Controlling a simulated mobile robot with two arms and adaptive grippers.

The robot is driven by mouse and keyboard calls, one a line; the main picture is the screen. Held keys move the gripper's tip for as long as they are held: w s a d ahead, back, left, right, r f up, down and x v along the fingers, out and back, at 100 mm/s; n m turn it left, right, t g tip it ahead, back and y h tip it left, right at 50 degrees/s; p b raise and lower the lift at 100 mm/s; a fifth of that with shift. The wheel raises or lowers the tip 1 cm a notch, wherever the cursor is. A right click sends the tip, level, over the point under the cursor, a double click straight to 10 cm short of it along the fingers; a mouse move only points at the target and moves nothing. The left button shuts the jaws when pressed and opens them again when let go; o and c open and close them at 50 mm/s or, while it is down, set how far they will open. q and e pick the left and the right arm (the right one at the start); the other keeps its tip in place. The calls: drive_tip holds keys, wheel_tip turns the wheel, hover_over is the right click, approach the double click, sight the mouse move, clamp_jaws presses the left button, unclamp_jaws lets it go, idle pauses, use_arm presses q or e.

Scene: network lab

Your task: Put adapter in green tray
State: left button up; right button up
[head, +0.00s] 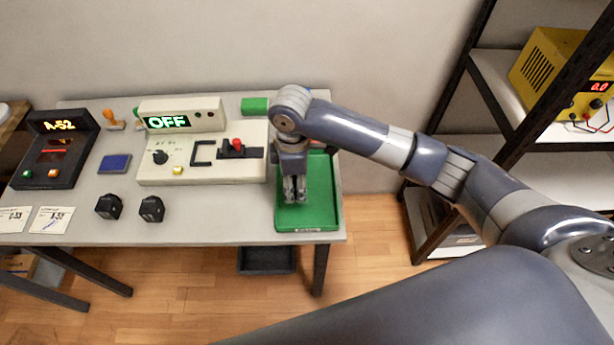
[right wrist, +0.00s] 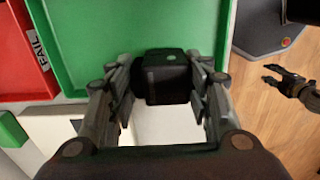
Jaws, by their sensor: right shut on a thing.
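The green tray (head: 325,195) lies at the right end of the table. My right gripper (head: 294,198) points down over it. In the right wrist view, the right gripper (right wrist: 167,95) is shut on a small black adapter (right wrist: 167,80). The adapter appears in front of the green tray (right wrist: 120,25), near its edge. I cannot tell whether it touches the tray floor. The head view does not show the held adapter clearly.
Two other black adapters (head: 108,207) (head: 151,209) stand on the table. A beige test box (head: 203,170) with a red-knobbed lever is left of the tray. A red tray marked FAIL (right wrist: 25,60) adjoins the green one. A shelf (head: 490,160) stands to the right.

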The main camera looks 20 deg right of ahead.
drive_tip(key=w+d, duration=0.2)
drive_tip(key=d, duration=0.1)
drive_tip(key=shift+w+d+f, duration=0.25)
drive_tip(key=shift+w, duration=0.05)
wheel_tip(320, 180, down, 3)
drive_tip(key=shift+s+r+p, duration=0.1)
drive_tip(key=shift+p, duration=0.45)
use_arm(q)
drive_tip(key=shift+s+d+r, duration=0.1)
drive_tip(key=shift+d+r, duration=0.45)
drive_tip(key=shift+r, duration=0.05)
use_arm(e)
drive_tip(key=shift+f, duration=0.3)
drive_tip(key=o, duration=1.2)
drive_tip(key=shift+f, duration=0.15)
use_arm(q)
drive_tip(key=shift+a, duration=0.2)
use_arm(e)
drive_tip(key=shift+o, duration=0.2)
use_arm(q)
drive_tip(key=shift+f+b, duration=0.35)
drive_tip(key=shift+b, duration=0.05)
use_arm(e)
wheel_tip(320, 180, up, 12)
drive_tip(key=shift+r, duration=0.2)
